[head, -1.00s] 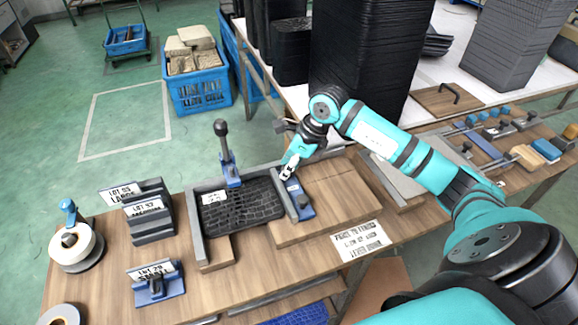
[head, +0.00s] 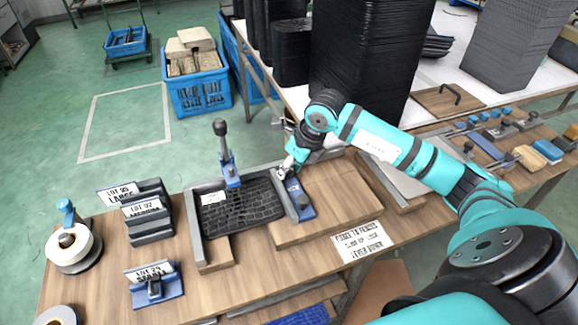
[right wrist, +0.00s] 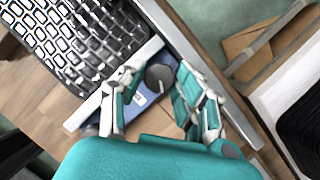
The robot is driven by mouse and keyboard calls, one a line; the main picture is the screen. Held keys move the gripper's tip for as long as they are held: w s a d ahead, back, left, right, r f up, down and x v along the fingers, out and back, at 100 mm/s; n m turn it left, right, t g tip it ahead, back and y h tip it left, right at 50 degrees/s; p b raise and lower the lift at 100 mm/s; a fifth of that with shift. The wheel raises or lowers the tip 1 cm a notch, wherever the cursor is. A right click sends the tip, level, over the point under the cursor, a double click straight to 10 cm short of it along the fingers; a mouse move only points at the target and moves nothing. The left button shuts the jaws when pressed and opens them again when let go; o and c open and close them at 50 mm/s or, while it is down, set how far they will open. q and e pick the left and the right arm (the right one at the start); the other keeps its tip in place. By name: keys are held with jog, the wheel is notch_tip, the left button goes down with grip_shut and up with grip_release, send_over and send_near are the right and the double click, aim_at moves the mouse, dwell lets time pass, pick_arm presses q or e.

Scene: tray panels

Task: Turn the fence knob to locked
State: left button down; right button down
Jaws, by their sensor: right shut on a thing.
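The fence (head: 297,204) is a grey bar with a blue base, along the right side of the black tray panel (head: 240,214). My right gripper (head: 282,172) reaches down to the far end of the fence. In the right wrist view, a dark round fence knob (right wrist: 159,76) stands on the blue base (right wrist: 142,97), between the two fingers of my right gripper (right wrist: 158,82). The gripper is shut on the knob. In the head view the fingers hide the knob, and I cannot read its lock position. My left gripper is in neither view.
A tall black-handled lever (head: 224,150) stands behind the panel. Labelled holders (head: 140,210), a tape roll (head: 74,248) and a printed sign (head: 361,241) are on the bench. Tall black stacks (head: 365,60) stand close behind my right arm. A wooden board (head: 340,195) lies right of the fence.

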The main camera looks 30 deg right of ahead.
jog(key=c, duration=0.9)
grip_release()
jog(key=shift+c, duration=0.2)
jog(key=shift+r, duration=0.15)
jog(key=v, duration=1.1)
jog(key=shift+r, duration=0.4)
jog(key=shift+s, duration=0.15)
jog(key=shift+c, duration=0.4)
